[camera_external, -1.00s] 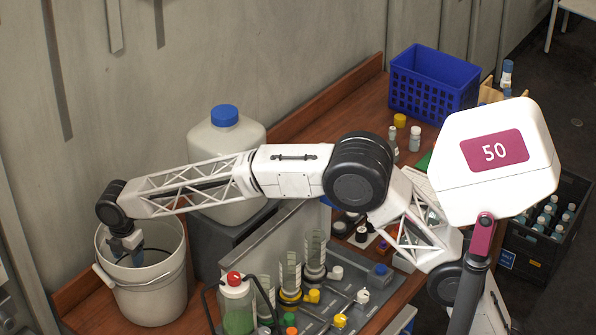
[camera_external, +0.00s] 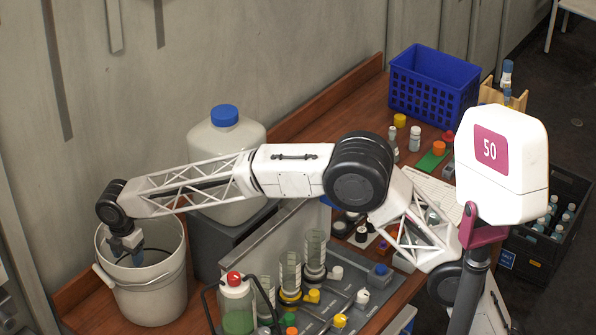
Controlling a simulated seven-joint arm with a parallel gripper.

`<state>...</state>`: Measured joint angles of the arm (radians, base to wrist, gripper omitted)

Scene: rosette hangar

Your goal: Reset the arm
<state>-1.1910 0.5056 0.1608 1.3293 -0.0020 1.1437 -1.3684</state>
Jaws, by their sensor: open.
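My arm stretches left across the bench, and my gripper (camera_external: 136,258) hangs down inside the mouth of a white bucket (camera_external: 150,300) at the lower left. The fingers are small and partly hidden by the bucket, but no object shows between them. A dark curved line shows inside the bucket beside the gripper; I cannot tell what it is.
A large white jug with a blue cap (camera_external: 225,116) stands behind my forearm. A bottle with a red cap (camera_external: 236,305) and several clear cylinders stand front centre. A blue crate (camera_external: 433,88) is at the back. A dark crate of bottles (camera_external: 535,262) is at right.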

